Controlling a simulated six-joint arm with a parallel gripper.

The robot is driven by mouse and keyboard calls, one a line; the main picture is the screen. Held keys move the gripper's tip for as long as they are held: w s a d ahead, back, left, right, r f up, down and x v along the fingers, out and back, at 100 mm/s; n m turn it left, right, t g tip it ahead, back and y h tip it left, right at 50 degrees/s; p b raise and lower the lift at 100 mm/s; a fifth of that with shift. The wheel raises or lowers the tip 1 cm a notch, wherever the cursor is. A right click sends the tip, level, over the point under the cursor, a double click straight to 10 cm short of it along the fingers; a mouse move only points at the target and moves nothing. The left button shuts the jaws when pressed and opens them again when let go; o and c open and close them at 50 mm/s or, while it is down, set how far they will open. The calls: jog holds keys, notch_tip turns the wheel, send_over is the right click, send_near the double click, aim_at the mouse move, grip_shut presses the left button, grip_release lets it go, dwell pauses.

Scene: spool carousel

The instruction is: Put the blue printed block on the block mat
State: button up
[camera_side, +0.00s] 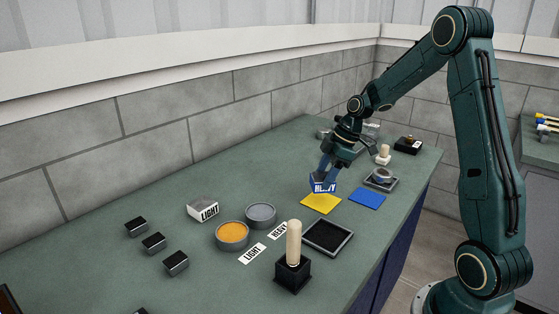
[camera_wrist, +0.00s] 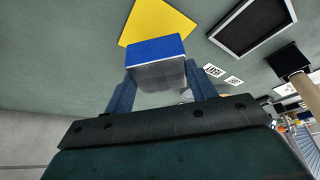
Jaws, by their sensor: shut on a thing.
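The blue printed block (camera_side: 323,186) has pale lettering on its side, partly hidden and hard to read. My gripper (camera_side: 325,176) is shut on it from above, a finger on each side. In the wrist view the block (camera_wrist: 155,55) shows a blue face and a pale grey face between the fingers of my gripper (camera_wrist: 160,85). The block is at the far edge of a yellow mat (camera_side: 321,204), low over the table; I cannot tell whether it touches. The yellow mat also shows in the wrist view (camera_wrist: 155,20). A blue mat (camera_side: 367,199) lies to its right.
Several small black blocks (camera_side: 153,242) are at left. A wall runs behind.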

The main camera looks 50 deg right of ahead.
jog(key=shift+f, duration=2.1)
jog(key=shift+f, duration=0.1)
jog(key=o, duration=1.2)
jog(key=shift+o, duration=0.2)
jog(key=v, duration=1.2)
